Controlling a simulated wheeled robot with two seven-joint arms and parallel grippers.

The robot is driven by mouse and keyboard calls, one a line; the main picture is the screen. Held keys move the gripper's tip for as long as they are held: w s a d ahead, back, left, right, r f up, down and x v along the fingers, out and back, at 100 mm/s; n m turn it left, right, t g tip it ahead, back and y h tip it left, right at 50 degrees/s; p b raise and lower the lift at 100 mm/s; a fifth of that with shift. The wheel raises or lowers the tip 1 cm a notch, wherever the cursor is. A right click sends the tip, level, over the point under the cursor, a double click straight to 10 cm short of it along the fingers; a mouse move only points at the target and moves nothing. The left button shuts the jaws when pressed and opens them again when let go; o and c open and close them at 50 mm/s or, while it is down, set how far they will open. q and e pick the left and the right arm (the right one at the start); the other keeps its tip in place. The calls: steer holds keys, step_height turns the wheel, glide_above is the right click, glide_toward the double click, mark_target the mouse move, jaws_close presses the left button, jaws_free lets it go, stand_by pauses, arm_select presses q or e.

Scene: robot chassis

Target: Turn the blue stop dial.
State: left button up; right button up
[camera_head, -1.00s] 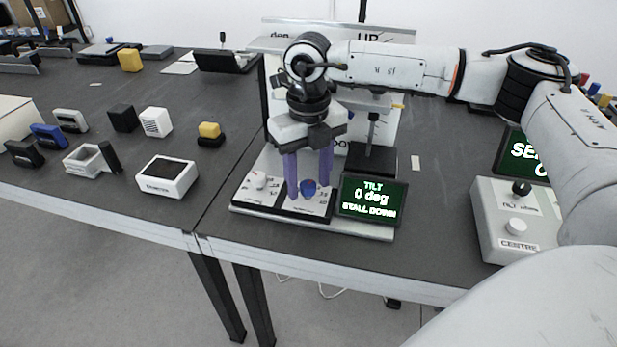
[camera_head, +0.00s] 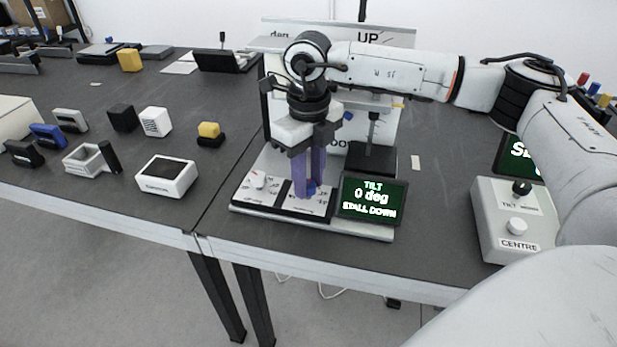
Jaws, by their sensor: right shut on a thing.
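The blue stop dial (camera_head: 311,188) sits on the right half of a black-and-white dial panel (camera_head: 283,202) on the right table. My right gripper (camera_head: 309,191) reaches down from above with its purple fingers on the dial, shut on it; the fingers hide much of the dial. A white dial (camera_head: 258,180) is on the panel's left half. A small screen (camera_head: 371,198) beside the panel reads "TILT 0 deg STALL DOWN". My left gripper is not in view.
A grey control box (camera_head: 513,222) marked "CENTRE" with two knobs stands at the right. A white boxed display (camera_head: 167,177) and several small blocks lie on the left table. A black block (camera_head: 371,159) stands behind the screen.

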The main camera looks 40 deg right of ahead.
mark_target(309, 184)
steer(key=n, duration=1.2)
steer(key=shift+w+d+b, duration=0.1)
steer(key=shift+b, duration=0.3)
steer(key=shift+r+n, duration=0.1)
steer(key=shift+n, duration=0.3)
steer(key=o, duration=1.1)
steer(key=shift+c, duration=0.2)
step_height(309, 184, up, 10)
steer(key=shift+r, duration=0.15)
